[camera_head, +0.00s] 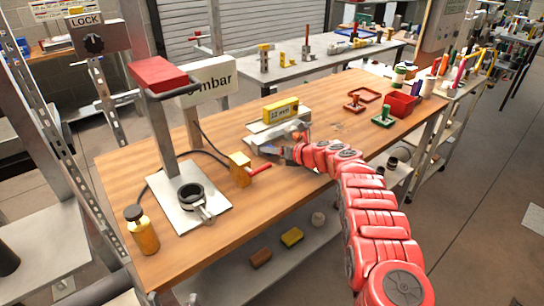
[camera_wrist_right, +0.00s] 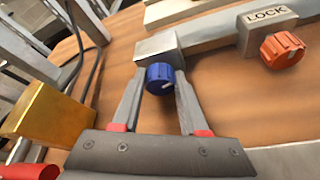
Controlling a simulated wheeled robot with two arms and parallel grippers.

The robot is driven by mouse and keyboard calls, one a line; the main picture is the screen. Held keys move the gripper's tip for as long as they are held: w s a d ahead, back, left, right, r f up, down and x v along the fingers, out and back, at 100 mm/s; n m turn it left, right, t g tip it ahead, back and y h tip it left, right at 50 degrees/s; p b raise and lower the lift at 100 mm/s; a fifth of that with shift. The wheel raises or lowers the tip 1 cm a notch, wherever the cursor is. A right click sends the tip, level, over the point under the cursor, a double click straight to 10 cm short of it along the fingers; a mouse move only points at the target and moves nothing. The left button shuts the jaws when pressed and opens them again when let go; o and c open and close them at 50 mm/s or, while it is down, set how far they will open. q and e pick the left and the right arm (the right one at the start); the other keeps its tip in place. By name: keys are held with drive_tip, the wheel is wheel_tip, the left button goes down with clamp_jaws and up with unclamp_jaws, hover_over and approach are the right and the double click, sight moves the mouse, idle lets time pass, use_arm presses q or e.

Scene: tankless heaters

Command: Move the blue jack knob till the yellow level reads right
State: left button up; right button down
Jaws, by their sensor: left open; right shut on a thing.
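The yellow level (camera_head: 281,110) sits on a grey metal plate toward the back middle of the bench; its dark display is too small to read surely. The blue jack knob (camera_wrist_right: 160,78) shows in the right wrist view, with a pale mark on its face, beneath a grey metal block (camera_wrist_right: 157,46). My right gripper (camera_wrist_right: 160,84) has one finger on each side of the knob and is shut on it. In the head view my right gripper (camera_head: 292,152) is at the plate's front edge, and the knob is hidden there. My left gripper is not in view.
An orange knob (camera_wrist_right: 282,50) under a LOCK label (camera_wrist_right: 267,18) is right of the blue knob. A brass block (camera_head: 240,169) with a red handle stands left of my right gripper. A press stand (camera_head: 189,196) is further left. Red trays (camera_head: 400,104) are at the right.

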idle(0.4)
drive_tip(key=shift+c, duration=2.2)
unclamp_jaws()
